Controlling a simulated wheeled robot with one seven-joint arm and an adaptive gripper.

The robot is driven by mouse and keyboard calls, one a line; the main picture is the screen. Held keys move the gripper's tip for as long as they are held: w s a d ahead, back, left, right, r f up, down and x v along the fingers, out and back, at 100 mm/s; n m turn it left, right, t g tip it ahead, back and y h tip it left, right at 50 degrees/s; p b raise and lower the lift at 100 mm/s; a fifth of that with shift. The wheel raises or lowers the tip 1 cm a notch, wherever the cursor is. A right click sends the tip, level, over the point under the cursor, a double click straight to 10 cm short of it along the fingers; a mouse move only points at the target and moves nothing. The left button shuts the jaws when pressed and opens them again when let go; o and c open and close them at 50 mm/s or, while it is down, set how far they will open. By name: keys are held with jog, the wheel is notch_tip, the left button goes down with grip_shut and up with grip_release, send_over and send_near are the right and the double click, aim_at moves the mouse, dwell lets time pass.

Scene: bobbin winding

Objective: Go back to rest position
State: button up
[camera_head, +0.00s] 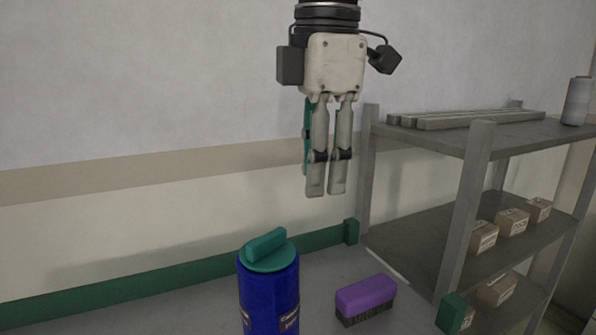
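My gripper (327,192) hangs upright at the top middle, fingers pointing down, well above the bench. Its two fingers look close together with a thin gap, but I see them at a slant, so I cannot tell how far they are open. I see no clear object between the tips. A teal strip (306,130) shows beside the left finger; I cannot tell what it belongs to.
A blue canister with a teal lid (268,290) stands below, at the bench front. A purple brush (365,299) lies right of it. A green rail (180,274) edges the grey bench. A grey shelf (405,238) with several boxes stands at the right.

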jog(key=s+d+f+m+t+b, duration=0.1)
jog(key=s+d+f+m, duration=0.3)
jog(key=d+f+m, duration=0.4)
jog(key=s+d+f+m+t+b, duration=0.1)
jog(key=s+d+f+m+t, duration=0.2)
jog(key=d+f+m, duration=0.6)
jog(key=s+f+m, duration=0.1)
jog(key=m, duration=0.3)
